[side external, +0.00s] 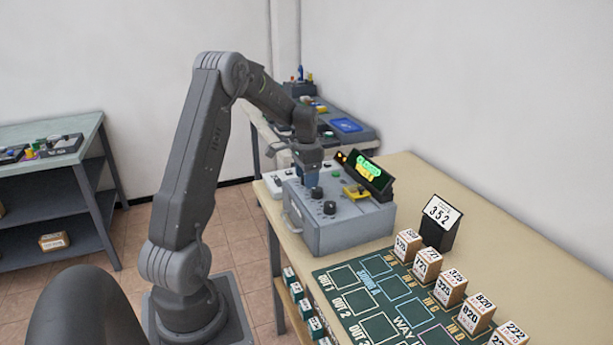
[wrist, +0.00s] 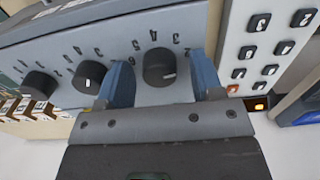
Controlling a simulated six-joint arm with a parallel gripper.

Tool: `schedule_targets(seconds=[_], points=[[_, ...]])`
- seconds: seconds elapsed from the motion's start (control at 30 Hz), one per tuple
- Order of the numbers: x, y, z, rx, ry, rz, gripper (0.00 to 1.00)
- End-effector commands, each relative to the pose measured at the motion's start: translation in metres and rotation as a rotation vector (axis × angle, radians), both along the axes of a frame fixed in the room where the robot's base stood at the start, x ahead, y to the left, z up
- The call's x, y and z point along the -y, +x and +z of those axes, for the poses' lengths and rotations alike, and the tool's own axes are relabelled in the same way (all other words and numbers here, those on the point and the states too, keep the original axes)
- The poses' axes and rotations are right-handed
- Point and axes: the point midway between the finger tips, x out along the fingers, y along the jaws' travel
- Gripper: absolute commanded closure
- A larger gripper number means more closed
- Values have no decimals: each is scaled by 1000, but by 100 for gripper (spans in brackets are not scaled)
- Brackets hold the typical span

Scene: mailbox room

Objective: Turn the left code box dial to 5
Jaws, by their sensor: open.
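The grey code box (side external: 345,225) stands on the table, with a row of black dials on its top. In the wrist view, the dial nearest the keypad (wrist: 158,68) sits between my gripper's two blue fingers (wrist: 160,62), one on each side. Its white mark points down and right in that view. The fingers are open, and I cannot tell whether either touches the dial. The middle dial (wrist: 89,77) and the far dial (wrist: 40,85) are free. In the side view my gripper (side external: 309,178) hides the dial under it, while two other dials show nearer the camera.
A white keypad panel (wrist: 265,45) stands close beside the fingers. A green lit display (side external: 369,172) and a yellow part (side external: 356,191) are on the box's right. Numbered blocks (side external: 451,288) and a green board (side external: 365,290) lie in front; bare table lies at the right.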

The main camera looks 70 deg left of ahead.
Motion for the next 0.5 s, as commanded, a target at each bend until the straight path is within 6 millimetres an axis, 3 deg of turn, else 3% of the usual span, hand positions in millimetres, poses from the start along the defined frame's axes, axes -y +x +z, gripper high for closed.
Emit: schedule_targets(seconds=[0.17, 0.5], points=[[0, 0, 0, 0, 0, 0, 39], [0, 0, 0, 0, 0, 0, 71]])
